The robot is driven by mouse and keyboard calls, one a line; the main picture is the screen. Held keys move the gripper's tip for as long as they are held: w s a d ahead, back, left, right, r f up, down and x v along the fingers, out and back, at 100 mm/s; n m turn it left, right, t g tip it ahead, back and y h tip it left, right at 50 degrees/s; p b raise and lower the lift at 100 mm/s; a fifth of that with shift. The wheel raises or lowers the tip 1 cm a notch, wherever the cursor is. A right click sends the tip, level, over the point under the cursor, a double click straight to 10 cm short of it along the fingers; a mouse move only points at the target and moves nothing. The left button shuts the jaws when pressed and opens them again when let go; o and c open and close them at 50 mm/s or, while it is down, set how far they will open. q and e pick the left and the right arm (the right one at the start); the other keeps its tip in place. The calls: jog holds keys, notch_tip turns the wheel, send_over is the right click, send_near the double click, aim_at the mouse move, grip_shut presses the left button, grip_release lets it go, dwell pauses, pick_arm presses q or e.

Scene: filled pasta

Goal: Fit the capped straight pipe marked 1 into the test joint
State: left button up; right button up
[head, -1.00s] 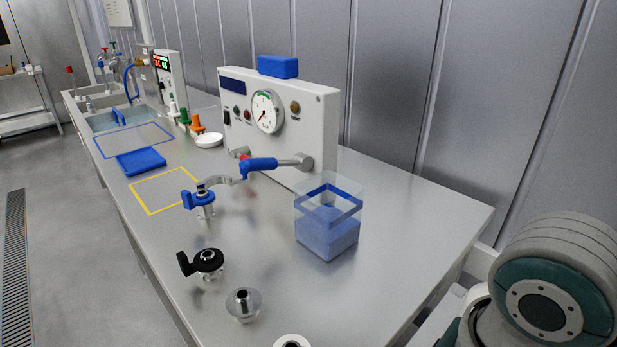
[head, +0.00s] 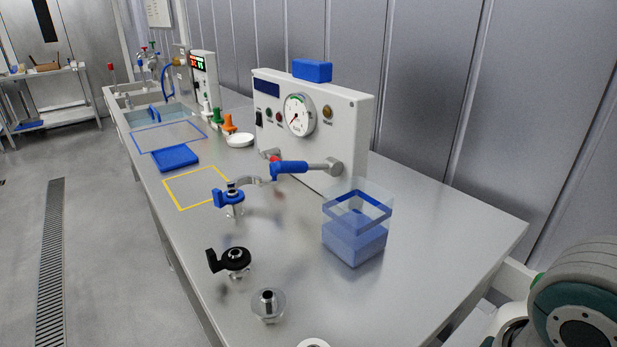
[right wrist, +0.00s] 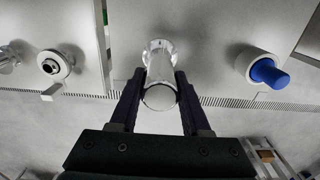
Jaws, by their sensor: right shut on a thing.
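My right gripper (right wrist: 158,100) shows in the right wrist view, its two dark fingers shut on a shiny metal pipe (right wrist: 160,72). The pipe has a round end facing the camera; no number can be read on it. In the head view the test panel (head: 345,125) has a dial gauge and a grey pipe stub with a blue handle (head: 290,168). A curved grey clamp piece (head: 246,182) lies beside a metal fitting with a blue clamp (head: 228,199); which part is the test joint is not clear. My left gripper is out of view.
On the bench (head: 440,235) stand a black-clamped fitting (head: 230,262), a round metal fitting (head: 268,305) and a clear box with blue inside (head: 357,235). A blue tray (head: 175,157) lies further back. The right part of the bench is clear.

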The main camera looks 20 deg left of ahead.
grip_shut()
jog(key=shift+r, duration=0.2)
jog(key=shift+r+p, duration=0.45)
jog(key=shift+p, duration=0.25)
dwell(0.4)
dwell(0.4)
jog(key=shift+r+p, duration=1.95)
jog(key=shift+p, duration=0.1)
jog(key=shift+r+p, duration=0.3)
jog(key=shift+p, duration=0.05)
jog(key=shift+a, duration=0.1)
